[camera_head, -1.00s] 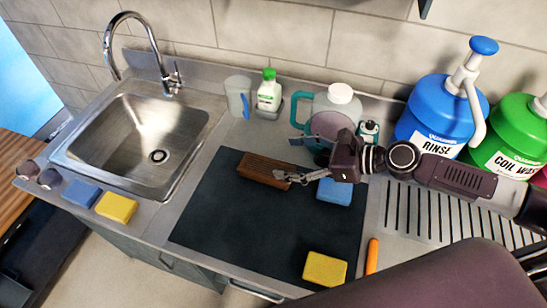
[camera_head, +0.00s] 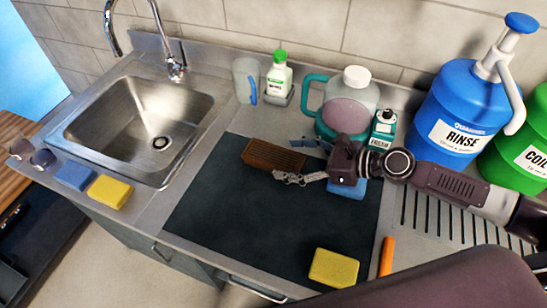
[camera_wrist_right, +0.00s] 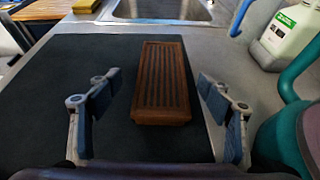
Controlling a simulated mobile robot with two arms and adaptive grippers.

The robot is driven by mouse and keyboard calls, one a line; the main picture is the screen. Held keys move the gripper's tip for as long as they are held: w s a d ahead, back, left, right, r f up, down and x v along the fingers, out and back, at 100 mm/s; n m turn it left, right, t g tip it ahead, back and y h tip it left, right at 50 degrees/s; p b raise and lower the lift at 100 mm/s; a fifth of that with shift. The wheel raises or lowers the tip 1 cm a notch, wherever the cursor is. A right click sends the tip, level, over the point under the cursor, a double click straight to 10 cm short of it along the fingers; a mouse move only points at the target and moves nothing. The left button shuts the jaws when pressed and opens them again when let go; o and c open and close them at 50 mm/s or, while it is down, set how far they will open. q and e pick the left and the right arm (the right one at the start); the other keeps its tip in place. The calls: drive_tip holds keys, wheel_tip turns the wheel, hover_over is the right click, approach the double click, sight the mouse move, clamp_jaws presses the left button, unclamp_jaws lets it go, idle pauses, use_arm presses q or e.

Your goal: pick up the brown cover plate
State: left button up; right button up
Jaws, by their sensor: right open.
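The brown cover plate (camera_head: 272,156) is a slotted, wood-coloured rectangular block lying on the dark mat (camera_head: 240,213) near its back edge. In the right wrist view the plate (camera_wrist_right: 161,80) lies lengthwise ahead, its near end between the finger tips. My right gripper (camera_head: 298,160) comes in from the right, just at the plate's right end. It is open, with a finger (camera_wrist_right: 92,110) on the left and one on the right, both apart from the plate. My left gripper is not in view.
A teal-handled jug (camera_head: 348,103), a small green-capped bottle (camera_head: 279,77) and a blue RINSE container (camera_head: 455,110) stand behind. The sink (camera_head: 145,125) is left.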

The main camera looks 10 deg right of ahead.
sight(275, 156)
drive_tip(key=p+x, duration=0.1)
drive_tip(key=x, duration=0.4)
drive_tip(key=shift+w+d+r+p, duration=0.1)
drive_tip(key=shift+p, duration=0.2)
drive_tip(key=shift+w+f, duration=0.1)
drive_tip(key=shift+f, duration=0.1)
drive_tip(key=c, duration=1.5)
drive_tip(key=shift+o, duration=0.2)
drive_tip(key=shift+r, duration=0.1)
